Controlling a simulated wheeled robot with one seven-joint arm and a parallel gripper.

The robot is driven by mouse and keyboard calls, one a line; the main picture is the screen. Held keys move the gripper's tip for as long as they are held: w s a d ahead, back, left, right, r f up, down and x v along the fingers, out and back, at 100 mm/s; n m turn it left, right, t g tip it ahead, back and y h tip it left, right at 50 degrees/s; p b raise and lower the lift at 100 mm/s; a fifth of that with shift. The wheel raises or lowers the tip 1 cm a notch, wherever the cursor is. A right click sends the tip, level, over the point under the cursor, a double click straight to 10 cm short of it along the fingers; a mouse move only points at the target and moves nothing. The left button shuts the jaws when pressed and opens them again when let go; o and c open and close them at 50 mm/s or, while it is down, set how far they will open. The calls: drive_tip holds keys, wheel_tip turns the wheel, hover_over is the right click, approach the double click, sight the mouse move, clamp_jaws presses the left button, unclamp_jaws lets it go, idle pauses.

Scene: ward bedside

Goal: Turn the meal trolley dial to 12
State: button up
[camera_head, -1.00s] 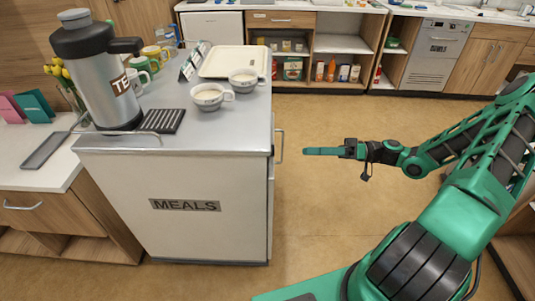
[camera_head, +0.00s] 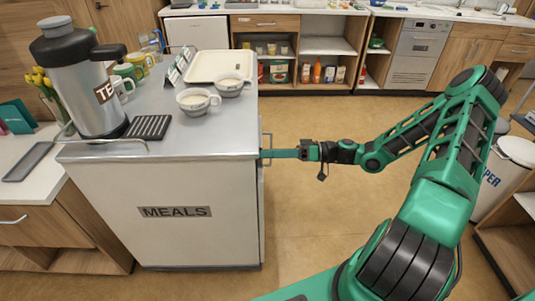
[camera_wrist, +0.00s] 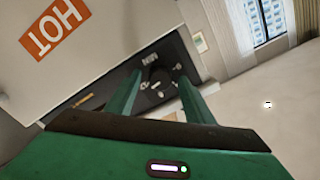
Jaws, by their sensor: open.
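The meal trolley (camera_head: 165,178) is a white cabinet with a "MEALS" label and a grey metal top. In the wrist view, its side face (camera_wrist: 105,50) carries an orange "HOT" label (camera_wrist: 53,28). The dial (camera_wrist: 150,80) is dark, on a black panel with white marks, and shows between my gripper's fingers. It is hidden in the head view. My gripper (camera_wrist: 158,95) is open, one finger on each side of the dial area. In the head view my gripper (camera_head: 265,154) is at the trolley's right side. I cannot tell whether the fingers touch the dial.
On the trolley top stand a tea urn (camera_head: 85,85), two filled cups (camera_head: 198,101), a cream tray (camera_head: 215,66) and a black drip grate (camera_head: 148,127). Open floor (camera_head: 320,225) lies right of the trolley.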

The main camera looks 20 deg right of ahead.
drive_tip(key=shift+a, duration=0.1)
drive_tip(key=c, duration=1)
drive_tip(key=shift+w+m, duration=0.1)
drive_tip(key=shift+m, duration=0.6)
drive_tip(key=shift+c, duration=0.2)
drive_tip(key=o, duration=1)
drive_tip(key=shift+o, duration=0.2)
drive_tip(key=v, duration=1.1)
drive_tip(key=shift+a, duration=0.1)
